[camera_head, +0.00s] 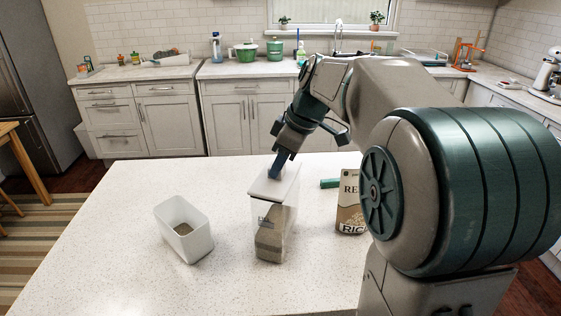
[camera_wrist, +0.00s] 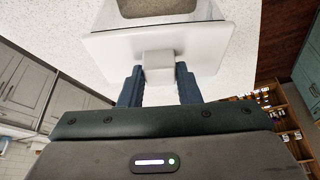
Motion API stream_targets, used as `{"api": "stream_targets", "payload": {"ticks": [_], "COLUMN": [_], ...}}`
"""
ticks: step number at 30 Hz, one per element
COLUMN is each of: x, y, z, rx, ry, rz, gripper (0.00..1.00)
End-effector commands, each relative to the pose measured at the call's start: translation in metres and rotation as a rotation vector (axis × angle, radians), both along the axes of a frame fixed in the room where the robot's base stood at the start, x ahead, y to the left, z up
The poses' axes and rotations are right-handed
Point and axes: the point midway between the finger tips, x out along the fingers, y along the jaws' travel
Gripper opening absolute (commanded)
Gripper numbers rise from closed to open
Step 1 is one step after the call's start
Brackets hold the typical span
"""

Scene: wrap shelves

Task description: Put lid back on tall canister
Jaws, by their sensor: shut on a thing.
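The tall canister (camera_head: 273,225) is clear, stands upright on the white counter and holds grainy contents in its lower part. The white lid (camera_head: 269,184) is at the canister's top in the head view; I cannot tell if it is fully seated. My gripper (camera_head: 278,165) comes from above and is shut on the lid's knob. In the wrist view, my gripper (camera_wrist: 160,84) has its two dark fingers either side of the pale knob (camera_wrist: 158,66), with the lid (camera_wrist: 205,45) beyond. Part of the canister (camera_wrist: 157,8) shows past the lid's edge.
An open white container (camera_head: 186,238) with some grain inside stands left of the canister. A rice package (camera_head: 350,208) stands to the right, near my arm, with a green item (camera_head: 329,183) behind it. The counter (camera_head: 110,240) is clear at left.

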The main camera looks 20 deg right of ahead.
Motion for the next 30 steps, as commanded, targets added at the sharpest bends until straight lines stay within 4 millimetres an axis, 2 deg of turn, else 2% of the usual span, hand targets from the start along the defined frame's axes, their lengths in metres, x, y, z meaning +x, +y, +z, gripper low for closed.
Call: {"api": "stream_targets", "payload": {"ticks": [8,9,11,17,20,30], "x": [0.0001,0.0001,0.0001,0.0000,0.0000,0.0001], "y": [-0.0001,-0.0001,-0.0001,-0.0001,-0.0001,-0.0001], "z": [0.0005,0.0005,0.0005,0.0004,0.0002,0.0019], "rx": [-0.001,-0.001,-0.001,-0.001,0.000,0.000], "ry": [-0.001,-0.001,-0.001,-0.001,0.000,0.000], "rz": [0.000,0.000,0.000,0.000,0.000,0.000], "gripper": [0.06,0.38,0.55,0.55,0.80,0.81]}}
